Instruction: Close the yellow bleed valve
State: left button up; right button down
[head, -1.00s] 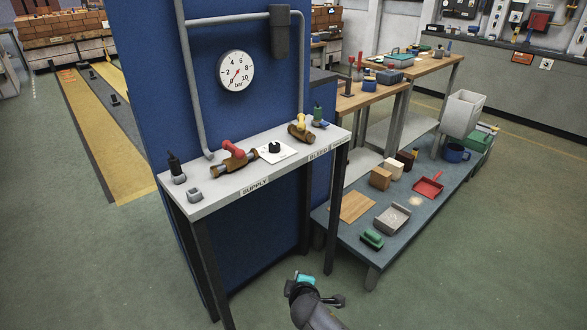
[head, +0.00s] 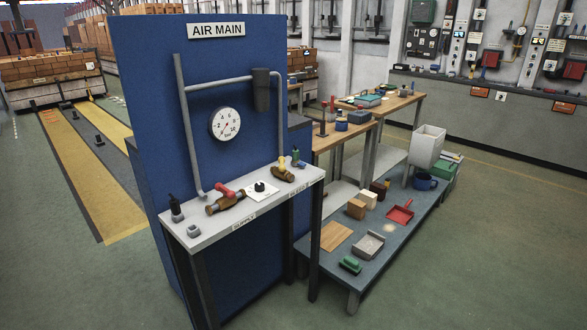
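The yellow bleed valve (head: 282,163) is a small yellow handle on a brass body (head: 284,175), at the right part of the narrow white shelf (head: 240,212) in front of the blue panel. The exact angle of its handle is too small to tell. The red-handled supply valve (head: 226,191) sits on its own brass body to the left. The round pressure gauge (head: 225,124) is on the blue panel above, its red needle pointing to the lower left. Neither of my grippers is in view now.
The blue panel (head: 150,150) carries an AIR MAIN sign (head: 216,30) and grey pipes. A low grey bench (head: 330,262) with a red dustpan (head: 400,213) and blocks stands to the right. The green floor (head: 480,270) at the front right is clear.

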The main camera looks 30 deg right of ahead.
aim_at(281, 168)
jog(key=i+l+u, duration=0.1)
jog(key=l, duration=0.45)
jog(key=i+l+u, duration=0.1)
jog(key=l, duration=0.5)
jog(key=i+l, duration=0.25)
jog(key=l, duration=0.35)
jog(key=i+l+u, duration=0.15)
jog(key=l, duration=0.45)
jog(key=i+l+u, duration=0.1)
jog(key=l, duration=0.5)
jog(key=l+u, duration=0.1)
jog(key=l, duration=0.5)
